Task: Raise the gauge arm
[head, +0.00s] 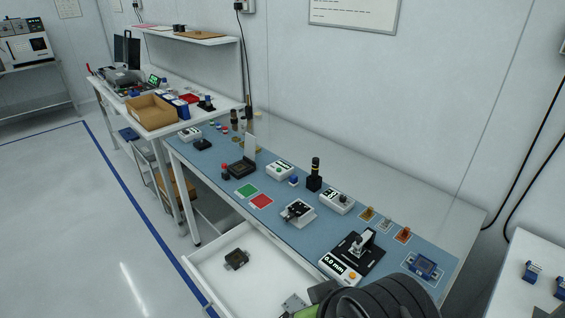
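The gauge stands at the near right of the blue bench mat. It has a black base plate (371,262), a pale grey arm (360,243) over the plate, and a white readout box (338,268) showing what looks like 0.0 mm, with an orange button. The gauge arm looks low, close to its plate; its exact height is hard to tell. A black ribbed part of my own arm fills the bottom edge, just in front of the gauge. My gripper's fingers cannot be made out, so I see nothing held.
An open white drawer (213,276) juts out below the bench, with a dark block (236,259) in it. A grey fixture (298,212) stands left of the gauge, a blue-framed part (424,268) right of it. Small cards lie behind. Open floor is at left.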

